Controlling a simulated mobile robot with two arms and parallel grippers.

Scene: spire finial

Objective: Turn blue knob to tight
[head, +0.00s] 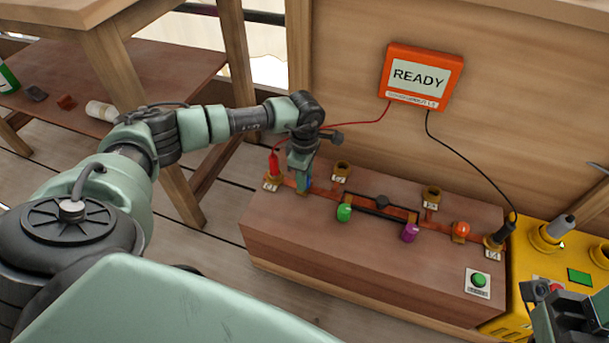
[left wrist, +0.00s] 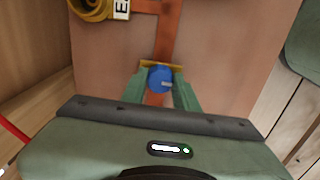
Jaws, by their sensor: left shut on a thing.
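The blue knob (left wrist: 159,79) sits on a brass mount in the left wrist view, between the two green fingers of my left gripper (left wrist: 160,92). In the head view my left gripper (head: 304,184) points down at the left part of the brown box, and only a sliver of blue shows beside its fingers. It is shut on the knob. The knob carries a small pale mark on its right side. My right gripper (head: 568,312) shows only in part at the lower right edge, and its jaws cannot be made out.
The brown box (head: 270,232) also bears a green knob (head: 344,213), a purple knob (head: 410,232), an orange knob (head: 461,230) and a green button (head: 478,280). Red and black leads run to an orange display (head: 424,98) reading READY. A yellow unit (head: 507,325) stands at the right.

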